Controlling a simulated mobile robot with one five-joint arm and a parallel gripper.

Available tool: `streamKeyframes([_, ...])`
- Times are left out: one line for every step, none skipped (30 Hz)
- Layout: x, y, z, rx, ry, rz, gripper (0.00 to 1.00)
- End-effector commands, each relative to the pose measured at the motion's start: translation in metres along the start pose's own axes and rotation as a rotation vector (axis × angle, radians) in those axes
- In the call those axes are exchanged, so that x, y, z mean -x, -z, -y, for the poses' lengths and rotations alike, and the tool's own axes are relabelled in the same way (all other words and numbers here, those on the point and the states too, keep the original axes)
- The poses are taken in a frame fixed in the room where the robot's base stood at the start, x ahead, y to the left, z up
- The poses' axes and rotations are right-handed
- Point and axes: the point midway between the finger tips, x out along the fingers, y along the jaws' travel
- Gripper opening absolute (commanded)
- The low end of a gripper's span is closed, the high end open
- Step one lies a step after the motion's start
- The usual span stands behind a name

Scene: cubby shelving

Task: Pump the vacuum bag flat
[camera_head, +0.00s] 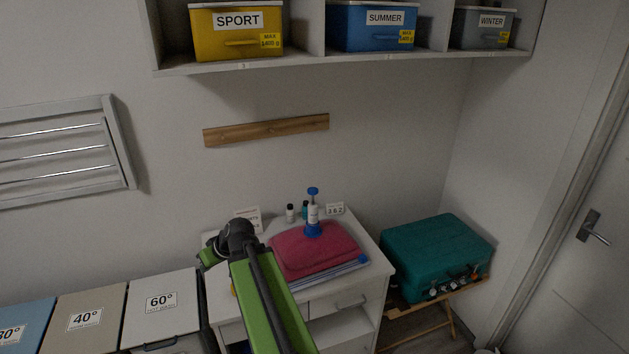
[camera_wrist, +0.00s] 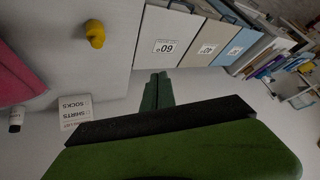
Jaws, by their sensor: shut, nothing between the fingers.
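A puffy pink-red vacuum bag (camera_head: 310,249) lies on the white cabinet top. A pump (camera_head: 313,212) with a blue handle, white body and blue foot stands upright at the bag's back edge, its handle raised above the body. The bag's edge (camera_wrist: 14,78) also shows at the left of the wrist view; the pump is out of that view. My gripper (camera_wrist: 158,90) is shut and empty. In the head view it is at the cabinet's left side, left of the bag and apart from it, partly hidden by my arm.
A yellow knob-like object (camera_wrist: 95,30) is on the cabinet. Hampers (camera_head: 160,305) stand left, a teal suitcase (camera_head: 433,255) right. Labelled boxes sit on the shelf (camera_head: 330,59) above.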

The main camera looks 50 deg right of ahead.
Motion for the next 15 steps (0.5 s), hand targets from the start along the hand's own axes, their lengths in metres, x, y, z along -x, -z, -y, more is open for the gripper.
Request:
streamKeyframes([0.038, 0.023, -0.054, -0.032, -0.048, -0.121, 0.0])
streamKeyframes([0.059, 0.033, -0.085, -0.042, -0.083, -0.196, 0.0])
streamKeyframes([0.087, 0.043, -0.124, -0.054, -0.135, -0.286, 0.0])
streamKeyframes([0.109, 0.047, -0.152, -0.063, -0.178, -0.346, 0.0])
streamKeyframes([0.13, 0.049, -0.178, -0.072, -0.223, -0.401, 0.0])
streamKeyframes([0.158, 0.05, -0.21, -0.083, -0.282, -0.464, 0.0])
streamKeyframes([0.177, 0.049, -0.232, -0.091, -0.326, -0.504, 0.0])
streamKeyframes([0.196, 0.046, -0.251, -0.098, -0.367, -0.539, 0.0])
streamKeyframes([0.219, 0.043, -0.274, -0.107, -0.419, -0.578, 0.0])
streamKeyframes([0.233, 0.039, -0.287, -0.113, -0.452, -0.6, 0.0])
streamKeyframes([0.246, 0.036, -0.299, -0.118, -0.482, -0.62, 0.0])
streamKeyframes([0.26, 0.032, -0.311, -0.125, -0.515, -0.641, 0.0])
streamKeyframes([0.267, 0.029, -0.319, -0.127, -0.534, -0.651, 0.0])
streamKeyframes([0.274, 0.027, -0.324, -0.131, -0.549, -0.66, 0.0])
streamKeyframes([0.279, 0.025, -0.329, -0.132, -0.564, -0.668, 0.0])
